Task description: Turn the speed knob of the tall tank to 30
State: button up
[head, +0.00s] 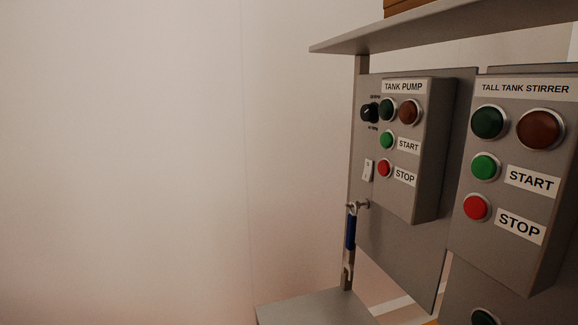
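In the head view, the tall tank stirrer box (516,180) stands at the right. It has a dark green and a brown-red lamp, a green START button (485,167) and a red STOP button (476,207). A small black knob (369,112) sits left of the tank pump box (410,150), with tiny labels above and below it. I cannot read its setting or tell which tank it serves. A round dark fitting (485,318) with a pale ring is cut off by the bottom edge. My gripper is not in view.
A grey shelf (420,32) juts out above the panels. A blue-handled tool (350,232) hangs on a hook at the panel's left edge. A grey flat surface (315,308) lies below. The left half shows only a bare pale wall (150,160).

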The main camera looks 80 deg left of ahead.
aim_at(368, 113)
jog(key=u, duration=1.55)
jog(key=i+j+z, duration=0.1)
jog(key=j, duration=0.25)
jog(key=i+j+z, duration=0.1)
jog(key=i+j, duration=0.15)
jog(key=j, duration=0.1)
